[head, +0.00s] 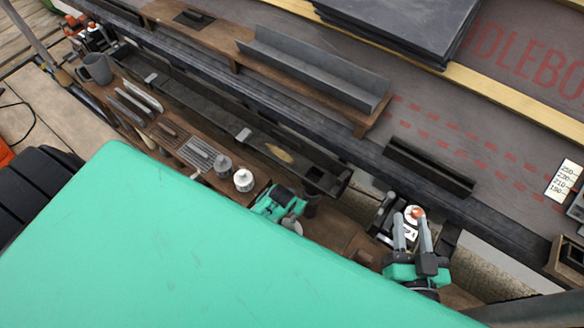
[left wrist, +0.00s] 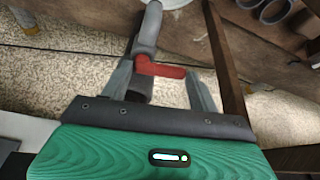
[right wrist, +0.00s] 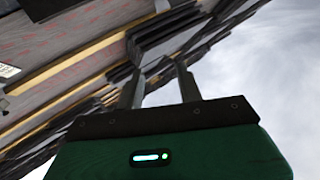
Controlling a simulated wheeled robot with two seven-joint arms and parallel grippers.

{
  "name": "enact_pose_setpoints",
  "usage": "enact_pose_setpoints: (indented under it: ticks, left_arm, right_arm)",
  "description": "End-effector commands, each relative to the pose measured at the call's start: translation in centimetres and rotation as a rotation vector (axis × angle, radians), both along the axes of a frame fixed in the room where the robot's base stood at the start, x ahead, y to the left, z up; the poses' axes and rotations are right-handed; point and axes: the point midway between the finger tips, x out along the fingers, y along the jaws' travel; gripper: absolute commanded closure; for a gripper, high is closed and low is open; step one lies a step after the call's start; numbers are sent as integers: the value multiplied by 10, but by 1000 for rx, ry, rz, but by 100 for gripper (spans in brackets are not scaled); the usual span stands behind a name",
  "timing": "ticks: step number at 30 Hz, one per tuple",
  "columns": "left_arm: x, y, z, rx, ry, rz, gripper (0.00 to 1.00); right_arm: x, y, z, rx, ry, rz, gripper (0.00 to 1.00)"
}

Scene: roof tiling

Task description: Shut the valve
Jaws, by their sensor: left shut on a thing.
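The valve's red lever (left wrist: 160,69) shows in the left wrist view. It points sideways, across the line of the grey pipe-like body (left wrist: 147,30) that runs up behind it. My left gripper (left wrist: 163,78) has one finger on each side of the lever and is shut on it. In the head view my left gripper (head: 278,203) is a small teal shape below the dark gutter, and the lever cannot be made out there. My right gripper (head: 411,222) points up the roof at the right; its fingers are apart with nothing between them, as the right wrist view (right wrist: 160,85) shows.
A wooden tool board (head: 180,138) with a mug (head: 97,68), several tools and small pots lies left of my left gripper. A long gutter (head: 200,110) runs behind it. An orange-and-white device (head: 414,213) is close behind my right gripper. Dark slates (head: 400,25) are stacked up the roof.

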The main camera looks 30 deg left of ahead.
Motion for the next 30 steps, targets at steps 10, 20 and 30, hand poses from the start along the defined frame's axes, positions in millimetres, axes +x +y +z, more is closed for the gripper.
enact_pose_setpoints:
  ticks: [10, 20, 30]
  left_arm:
    - [5, 2, 3, 2, -3, -132, 62]
    - [6, 3, 1, 2, -4, -184, 62]
    - [6, 3, 1, 3, -4, -184, 18]
  right_arm:
    - [-24, -1, -42, -107, 297, 44, 64]
    - [-27, -8, -50, -147, 374, 44, 64]
    - [-27, -8, -50, -146, 372, 44, 64]
